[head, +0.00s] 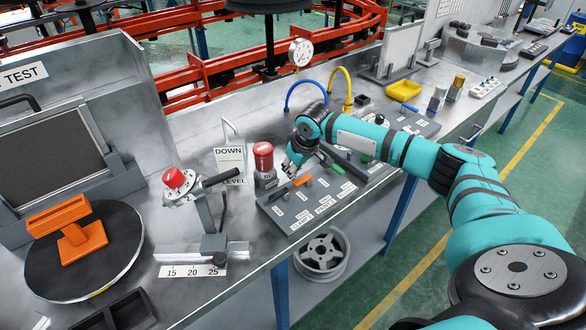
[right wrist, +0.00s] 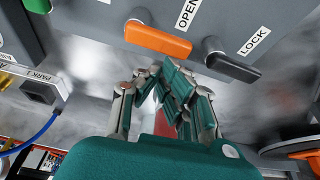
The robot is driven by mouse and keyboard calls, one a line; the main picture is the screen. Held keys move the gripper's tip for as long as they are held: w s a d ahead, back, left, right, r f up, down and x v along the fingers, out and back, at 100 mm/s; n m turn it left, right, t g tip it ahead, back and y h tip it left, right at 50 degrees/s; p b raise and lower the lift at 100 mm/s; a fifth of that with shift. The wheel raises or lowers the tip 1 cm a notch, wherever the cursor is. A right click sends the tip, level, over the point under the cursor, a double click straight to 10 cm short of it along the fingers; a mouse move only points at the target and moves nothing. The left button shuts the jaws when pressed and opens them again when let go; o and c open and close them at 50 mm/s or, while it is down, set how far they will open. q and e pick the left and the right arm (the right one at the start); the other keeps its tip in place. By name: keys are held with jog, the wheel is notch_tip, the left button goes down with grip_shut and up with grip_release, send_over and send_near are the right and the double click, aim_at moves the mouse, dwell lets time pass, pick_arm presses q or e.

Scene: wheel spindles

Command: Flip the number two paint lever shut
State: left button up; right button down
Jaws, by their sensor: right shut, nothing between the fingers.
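A grey lever panel (head: 300,208) lies on the bench in the head view, with several small levers and white labels too small to read surely. I cannot tell which lever is the number two paint one. An orange lever (head: 303,181) sits near its back edge; an orange lever (right wrist: 158,39) by an OPEN label and a black lever (right wrist: 232,66) by a LOCK label show in the right wrist view. My right gripper (head: 288,168) is shut and empty, beside the panel's back edge near the orange lever. It also shows in the right wrist view (right wrist: 175,88). My left gripper is out of view.
A red-capped cylinder (head: 263,160) stands just left of my right gripper.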

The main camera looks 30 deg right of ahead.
aim_at(296, 184)
jog(key=shift+s+a+n+p, duration=0.15)
jog(key=shift+s+n+p, duration=0.05)
jog(key=shift+n+p, duration=0.4)
jog(key=shift+s+a+r+n+y+p, duration=0.15)
jog(key=shift+s+n+y+p, duration=0.3)
jog(key=shift+n+p, duration=0.45)
jog(key=n, duration=0.1)
jog(key=s+n+y+p, duration=0.1)
jog(key=shift+a+n+g, duration=0.1)
jog(key=shift+n+g, duration=0.3)
jog(key=n, duration=0.1)
jog(key=s+n+y, duration=0.1)
jog(key=n, duration=0.1)
jog(key=shift+s+f+n+g, duration=0.2)
jog(key=shift+n+g, duration=0.1)
jog(key=shift+g, duration=0.1)
jog(key=n, duration=0.1)
jog(key=s+n+g+b, duration=0.1)
jog(key=n, duration=0.1)
jog(key=shift+s+d+n, duration=0.1)
jog(key=shift+d+n, duration=0.2)
jog(key=shift+d, duration=0.05)
jog(key=shift+s+d+n+g+y, duration=0.15)
jog(key=shift+s+n+g, duration=0.05)
jog(key=shift+n, duration=0.4)
jog(key=shift+s+d+n+g+y, duration=0.1)
jog(key=shift+s+n+g, duration=0.1)
jog(key=shift+n, duration=0.4)
jog(key=shift+w+b, duration=0.15)
jog(key=shift+b, duration=0.15)
